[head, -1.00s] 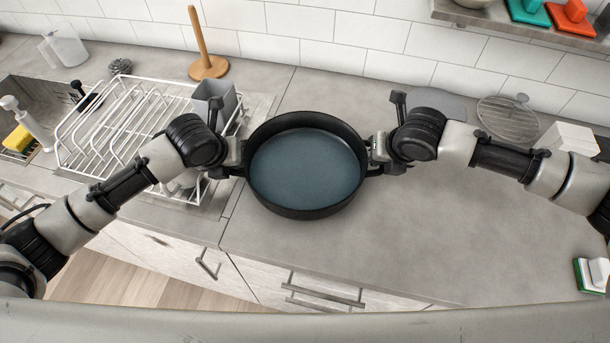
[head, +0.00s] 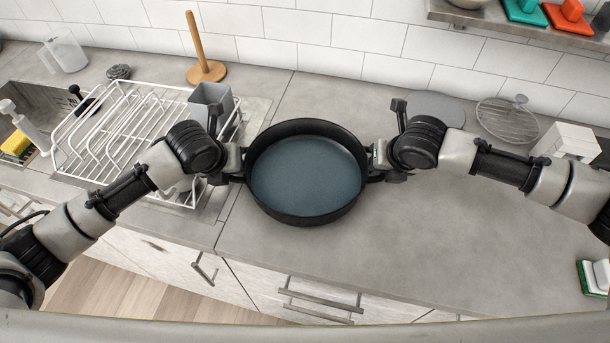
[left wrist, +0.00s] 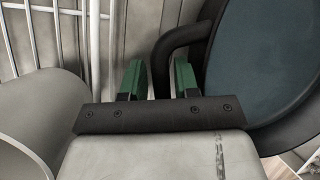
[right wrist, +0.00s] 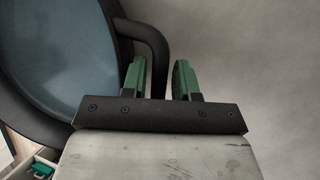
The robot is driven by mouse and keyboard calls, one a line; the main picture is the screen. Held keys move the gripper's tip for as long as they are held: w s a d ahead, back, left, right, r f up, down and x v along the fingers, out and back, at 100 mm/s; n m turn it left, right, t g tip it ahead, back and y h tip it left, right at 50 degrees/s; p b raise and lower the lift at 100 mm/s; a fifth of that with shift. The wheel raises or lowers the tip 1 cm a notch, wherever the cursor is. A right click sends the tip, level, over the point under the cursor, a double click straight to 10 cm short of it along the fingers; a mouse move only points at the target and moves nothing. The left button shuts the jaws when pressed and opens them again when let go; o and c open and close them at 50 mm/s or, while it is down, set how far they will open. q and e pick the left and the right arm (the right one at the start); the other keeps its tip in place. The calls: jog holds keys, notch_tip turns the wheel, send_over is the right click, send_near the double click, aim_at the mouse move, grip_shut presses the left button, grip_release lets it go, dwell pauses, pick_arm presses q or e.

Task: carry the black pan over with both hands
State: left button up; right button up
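The black pan (head: 306,215) is round and empty, with a blue-grey inside, and is roughly level over the counter. I cannot tell its exact height above it. A loop handle sticks out on each side. My left gripper (head: 236,172) is at the left handle; in the left wrist view its green fingers (left wrist: 160,80) stand either side of the handle bar (left wrist: 165,50). My right gripper (head: 375,168) is at the right handle; in the right wrist view its fingers (right wrist: 160,80) stand either side of that bar (right wrist: 155,42).
A white wire rack (head: 120,110) with a grey cup (head: 211,100) is left of the pan. A wooden towel holder (head: 205,72) stands behind. A grey round plate (head: 436,107) and wire strainer (head: 508,121) are at the back right.

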pick_arm(q)
jog(key=shift+s+a+f, duration=0.1)
jog(key=shift+s, duration=0.2)
pick_arm(e)
jog(key=shift+a, duration=0.45)
pick_arm(q)
jog(key=v, duration=0.4)
jog(key=shift+w+a, duration=0.2)
jog(key=shift+a, duration=0.15)
pick_arm(e)
jog(key=shift+w+a, duration=0.2)
jog(key=shift+a, duration=0.4)
jog(key=shift+d, duration=0.5)
pick_arm(q)
jog(key=r, duration=0.1)
jog(key=s+r, duration=0.1)
jog(key=r, duration=0.2)
jog(key=shift+s+d, duration=0.2)
jog(key=shift+d, duration=0.1)
pick_arm(e)
jog(key=shift+a, duration=0.1)
